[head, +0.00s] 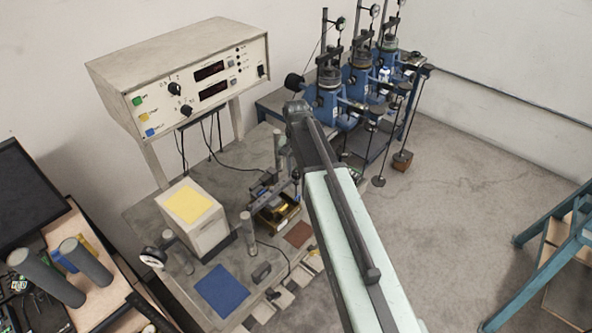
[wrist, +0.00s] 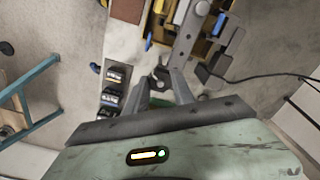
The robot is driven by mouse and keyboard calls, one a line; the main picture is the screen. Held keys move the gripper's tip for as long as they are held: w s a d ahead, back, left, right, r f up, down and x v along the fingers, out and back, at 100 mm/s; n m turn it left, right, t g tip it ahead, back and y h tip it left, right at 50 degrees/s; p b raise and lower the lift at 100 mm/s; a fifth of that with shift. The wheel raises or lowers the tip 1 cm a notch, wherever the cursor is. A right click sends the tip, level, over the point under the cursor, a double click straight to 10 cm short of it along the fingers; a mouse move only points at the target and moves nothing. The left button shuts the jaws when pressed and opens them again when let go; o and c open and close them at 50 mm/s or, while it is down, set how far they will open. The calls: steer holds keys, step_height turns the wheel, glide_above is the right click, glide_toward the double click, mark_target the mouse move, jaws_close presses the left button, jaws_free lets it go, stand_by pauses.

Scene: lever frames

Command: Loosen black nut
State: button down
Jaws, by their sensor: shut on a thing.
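In the wrist view, my gripper (wrist: 161,84) points up the picture with its two grey fingers angled in toward each other. A small dark piece (wrist: 160,74) sits between the fingertips, and the fingers are shut on it. It appears to be the black nut, but it is small and its outline is unclear. A grey metal bar with holes (wrist: 190,38) rises just beyond the fingertips to the right. In the head view, my own arm crosses the middle and the fingertips cannot be made out. A brass-coloured device (head: 277,212) stands on the bench left of my arm.
Blue lever frames (head: 328,95) with dial gauges stand at the back. A control box (head: 190,75), a cream block (head: 192,218) and a blue mat (head: 221,290) are at left. A black cable (wrist: 265,76) runs right of my fingers.

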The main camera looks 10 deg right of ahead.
steer(key=n, duration=0.7)
steer(key=shift+d, duration=0.1)
steer(key=n, duration=0.4)
steer(key=shift+n, duration=1.8)
steer(key=shift+d, duration=0.1)
steer(key=c, duration=1.1)
jaws_free()
steer(key=shift+o, duration=0.2)
